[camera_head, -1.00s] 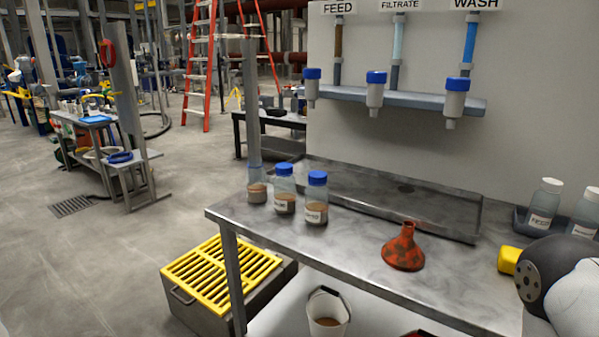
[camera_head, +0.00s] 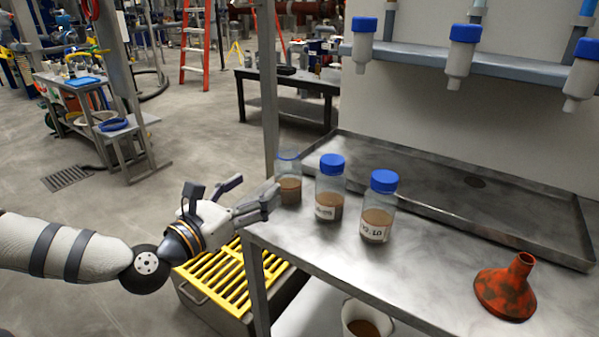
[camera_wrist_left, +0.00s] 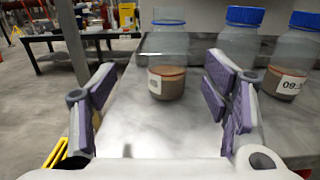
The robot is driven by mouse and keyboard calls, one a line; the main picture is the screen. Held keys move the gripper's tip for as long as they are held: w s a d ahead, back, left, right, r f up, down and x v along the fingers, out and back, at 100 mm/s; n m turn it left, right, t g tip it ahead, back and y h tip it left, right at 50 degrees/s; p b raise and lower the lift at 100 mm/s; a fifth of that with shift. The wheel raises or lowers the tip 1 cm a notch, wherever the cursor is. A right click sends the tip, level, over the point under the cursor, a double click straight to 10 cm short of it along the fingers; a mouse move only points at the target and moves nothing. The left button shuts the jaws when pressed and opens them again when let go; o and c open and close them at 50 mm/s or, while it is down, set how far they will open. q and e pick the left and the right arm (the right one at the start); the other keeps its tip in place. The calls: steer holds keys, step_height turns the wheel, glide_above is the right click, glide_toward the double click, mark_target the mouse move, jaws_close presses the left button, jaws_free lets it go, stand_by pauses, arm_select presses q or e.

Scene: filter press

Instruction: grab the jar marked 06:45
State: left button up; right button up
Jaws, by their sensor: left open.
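Three clear jars with brown contents stand upright on the steel bench. The left jar (camera_head: 289,190) shows no blue cap; in the left wrist view this jar (camera_wrist_left: 168,82) stands ahead between the fingertips, its label too small to read. The middle jar (camera_head: 330,190) and the right jar (camera_head: 377,215) have blue caps. Their labels are blurred in the head view; in the left wrist view the rightmost jar (camera_wrist_left: 293,65) reads "09:" and is cut off. I cannot read 06:45 on any. My left gripper (camera_head: 258,190) is open and empty, just left of the left jar.
The bench (camera_head: 400,275) has a raised-edge tray (camera_head: 430,180) behind the jars. An orange funnel (camera_head: 506,290) is at right. Capped bottles (camera_head: 461,55) hang on the wall shelf. A yellow grate (camera_head: 225,285) and a white bucket (camera_head: 365,320) are below.

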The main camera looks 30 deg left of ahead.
mark_target(280, 178)
arm_select(q)
steer(key=w, duration=0.3)
steer(key=w+d+b, duration=0.1)
steer(key=w, duration=0.2)
steer(key=w+d+f+b, duration=0.1)
steer(key=w, duration=0.3)
steer(key=shift+f, duration=0.1)
steer(key=shift+w, duration=0.15)
steer(key=shift+a, duration=0.1)
steer(key=shift+c, duration=0.4)
arm_select(e)
steer(key=shift+g, duration=0.8)
steer(key=s+f, duration=0.3)
steer(key=shift+s+d+f, duration=0.1)
steer(key=shift+s+f, duration=0.25)
arm_select(q)
steer(key=c, duration=1.4)
steer(key=shift+r, duration=0.25)
